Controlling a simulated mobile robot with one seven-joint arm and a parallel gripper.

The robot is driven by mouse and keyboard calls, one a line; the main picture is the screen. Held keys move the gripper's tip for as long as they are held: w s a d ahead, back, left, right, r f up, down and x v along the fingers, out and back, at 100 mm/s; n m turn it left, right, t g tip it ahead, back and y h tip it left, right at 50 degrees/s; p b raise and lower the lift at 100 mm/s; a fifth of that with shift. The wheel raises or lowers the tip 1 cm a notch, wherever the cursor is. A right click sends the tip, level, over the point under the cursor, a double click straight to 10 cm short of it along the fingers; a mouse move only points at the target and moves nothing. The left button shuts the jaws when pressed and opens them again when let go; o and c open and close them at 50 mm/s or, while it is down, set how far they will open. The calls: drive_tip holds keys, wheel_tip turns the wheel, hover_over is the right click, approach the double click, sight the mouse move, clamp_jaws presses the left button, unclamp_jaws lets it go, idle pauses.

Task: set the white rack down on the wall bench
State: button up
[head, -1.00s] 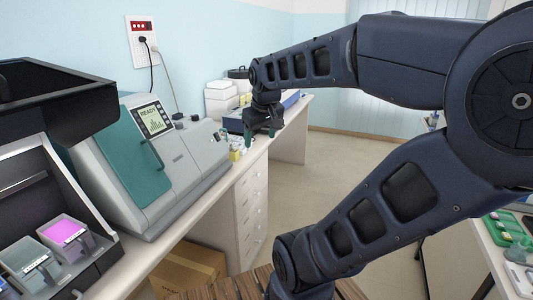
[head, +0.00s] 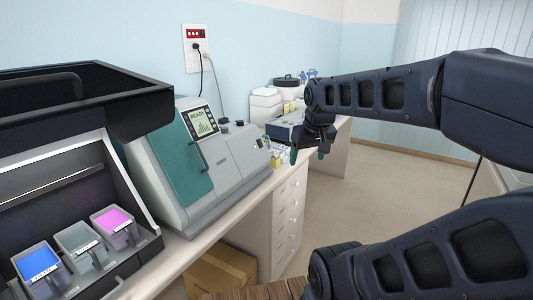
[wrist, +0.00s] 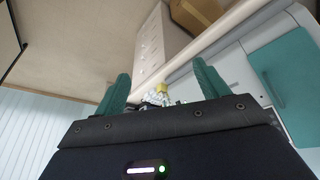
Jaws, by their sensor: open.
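My gripper (head: 308,154) hangs over the edge of the wall bench (head: 229,211), beyond the grey-and-teal machine. In the wrist view its two green fingers (wrist: 161,80) are apart, with nothing clearly held between them. A small cluster of pale and yellow items (head: 281,155) lies on the bench just left of the gripper. In the wrist view a yellow-topped item (wrist: 160,88) shows beyond the fingers, partly hidden by the gripper body.
The grey-and-teal machine (head: 230,160) fills the middle of the bench. An open dark stainer with blue (head: 39,264), grey and pink (head: 115,222) baths stands at left. White containers (head: 265,105) and a flat device stand farther back. Drawers (head: 289,215) and a cardboard box are below.

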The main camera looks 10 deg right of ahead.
drive_tip(key=w+r+n+h, duration=0.1)
drive_tip(key=w+r+n, duration=0.3)
drive_tip(key=w, duration=0.5)
drive_tip(key=w+r+n, duration=0.3)
drive_tip(key=w, duration=0.6)
drive_tip(key=n+g+h, duration=0.1)
drive_tip(key=n+h, duration=0.1)
drive_tip(key=n, duration=1.7)
hover_over(266, 136)
drive_tip(key=s+a, duration=0.3)
wheel_tip(266, 136, down, 18)
drive_tip(key=r, duration=0.1)
drive_tip(key=shift+w+x, duration=0.15)
drive_tip(key=shift+x, duration=2.85)
drive_tip(key=shift+w+x, duration=0.15)
drive_tip(key=shift+x, duration=2.85)
drive_tip(key=shift+s+a+r, duration=0.1)
drive_tip(key=shift+a+r, duration=0.05)
drive_tip(key=c, duration=1.3)
